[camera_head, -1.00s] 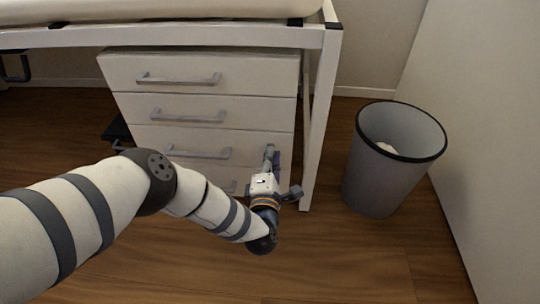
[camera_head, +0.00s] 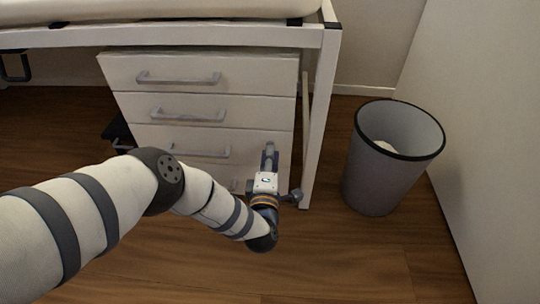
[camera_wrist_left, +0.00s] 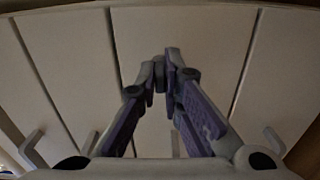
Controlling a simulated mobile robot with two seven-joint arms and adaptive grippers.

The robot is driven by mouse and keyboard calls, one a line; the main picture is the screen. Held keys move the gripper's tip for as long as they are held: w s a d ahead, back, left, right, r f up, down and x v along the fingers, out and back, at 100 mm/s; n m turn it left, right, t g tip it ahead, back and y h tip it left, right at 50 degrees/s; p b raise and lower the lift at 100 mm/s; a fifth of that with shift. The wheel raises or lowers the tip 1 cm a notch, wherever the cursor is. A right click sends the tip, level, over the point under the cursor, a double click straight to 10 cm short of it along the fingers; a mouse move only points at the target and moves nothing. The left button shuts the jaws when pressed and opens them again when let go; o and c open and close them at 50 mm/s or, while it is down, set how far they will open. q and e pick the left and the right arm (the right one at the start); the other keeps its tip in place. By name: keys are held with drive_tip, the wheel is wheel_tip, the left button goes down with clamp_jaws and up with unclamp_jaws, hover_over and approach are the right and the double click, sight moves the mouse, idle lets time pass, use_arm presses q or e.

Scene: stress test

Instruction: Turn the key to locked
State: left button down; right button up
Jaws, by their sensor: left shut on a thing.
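The white drawer cabinet (camera_head: 262,108) stands under the desk, with the key's place at its right front side. My left gripper (camera_head: 269,150) reaches up against the right part of the drawer fronts. In the left wrist view its two purple-padded fingers (camera_wrist_left: 165,70) converge, with the tips close together in front of a pale drawer front (camera_wrist_left: 215,45). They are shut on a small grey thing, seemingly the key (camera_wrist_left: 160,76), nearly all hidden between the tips. I cannot make out the lock or the key's angle. My right gripper is not in view.
Grey bar handles (camera_head: 180,78) stick out from the drawers. The white desk leg (camera_head: 318,130) stands just right of my gripper. A grey waste bin (camera_head: 372,185) with something pale inside stands further right. The wooden floor (camera_head: 340,260) in front is clear.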

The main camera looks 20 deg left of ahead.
use_arm(q)
drive_tip(key=c, duration=1.7)
unclamp_jaws()
drive_tip(key=v, duration=1.2)
